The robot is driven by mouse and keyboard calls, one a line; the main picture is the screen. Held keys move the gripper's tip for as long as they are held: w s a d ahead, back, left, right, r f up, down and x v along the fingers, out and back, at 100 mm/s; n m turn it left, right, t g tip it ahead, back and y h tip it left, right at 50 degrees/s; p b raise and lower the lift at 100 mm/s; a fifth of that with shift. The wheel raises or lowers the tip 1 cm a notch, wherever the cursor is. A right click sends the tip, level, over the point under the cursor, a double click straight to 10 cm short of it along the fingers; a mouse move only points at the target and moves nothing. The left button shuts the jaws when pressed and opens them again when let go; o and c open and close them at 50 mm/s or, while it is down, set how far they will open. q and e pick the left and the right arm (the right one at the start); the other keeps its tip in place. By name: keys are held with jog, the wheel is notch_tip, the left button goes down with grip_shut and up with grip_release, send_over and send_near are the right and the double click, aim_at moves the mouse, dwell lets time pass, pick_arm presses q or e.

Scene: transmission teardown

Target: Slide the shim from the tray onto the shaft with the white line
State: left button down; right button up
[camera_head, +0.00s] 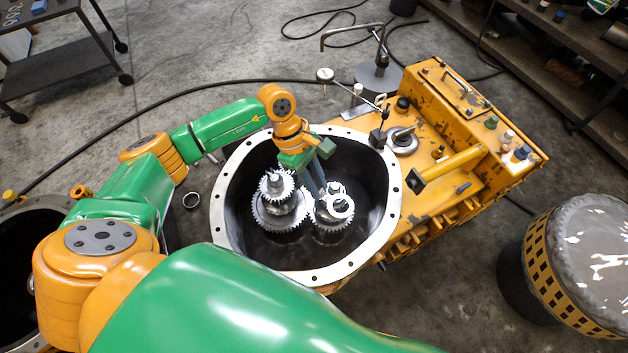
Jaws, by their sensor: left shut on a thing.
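My left gripper (327,196) reaches down into the open round housing (391,215), its fingers over the right-hand gear stack (328,222). It is shut on a thin, bright ring that looks like the shim (342,207), at the top of that stack. Whether the shim is around a shaft or only above it, I cannot tell. A second gear stack (277,200) with a shaft stands upright on the left inside the housing. The white line on a shaft cannot be made out. No tray is clearly identifiable. My right gripper is not in view.
A yellow gearbox body (440,130) with bottles and tools on top adjoins the housing. A dial-gauge stand (378,75) stands behind it. A dark cart (60,60) holding small parts is at upper left. A yellow-banded drum (575,265) stands right.

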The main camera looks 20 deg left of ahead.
pick_arm(q)
jog(key=w+a+f+n+t+b, duration=0.1)
jog(key=w+f+n+t+b, duration=0.1)
jog(key=f+n+b, duration=0.3)
jog(key=w+a+f+n+t+y+b, duration=0.1)
jog(key=w+a+f+n+t+b, duration=0.1)
jog(key=f+n+b, duration=0.4)
jog(key=shift+w+f+n+y, duration=0.3)
jog(key=shift+w+f+n, duration=0.1)
jog(key=shift+w+f, duration=0.4)
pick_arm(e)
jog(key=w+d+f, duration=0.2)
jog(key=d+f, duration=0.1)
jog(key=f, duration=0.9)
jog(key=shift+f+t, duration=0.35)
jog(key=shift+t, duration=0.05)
pick_arm(q)
jog(key=shift+f, duration=0.1)
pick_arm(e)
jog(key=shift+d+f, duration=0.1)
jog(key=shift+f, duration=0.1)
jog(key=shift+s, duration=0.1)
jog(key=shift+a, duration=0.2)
pick_arm(q)
jog(key=shift+f+b, duration=0.2)
jog(key=shift+b, duration=0.1)
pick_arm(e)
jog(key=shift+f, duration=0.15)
